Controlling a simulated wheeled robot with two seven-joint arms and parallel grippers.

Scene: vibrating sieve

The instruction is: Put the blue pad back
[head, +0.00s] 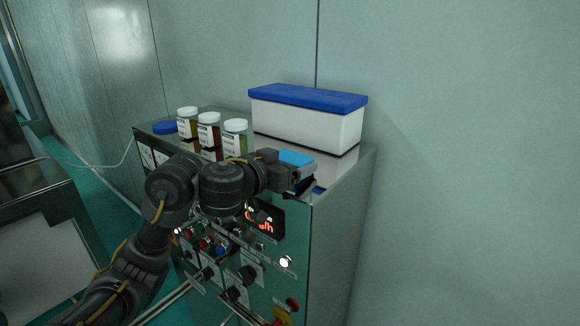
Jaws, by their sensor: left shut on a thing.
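The light blue pad (296,157) shows at the tip of my left arm, above the front right part of the steel cabinet's top. My left gripper (300,178) is shut on it, and the gripper hides part of it. I cannot tell whether the pad touches the cabinet top. A darker blue patch shows just below and right of the gripper, at the cabinet's edge. My right gripper is not in view.
The steel cabinet (345,215) has a front panel with knobs, buttons and a red display (262,222). On top stand a white box (305,125) with a blue lid, three white-capped jars (208,135) and a round blue object (165,127). A wall is behind.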

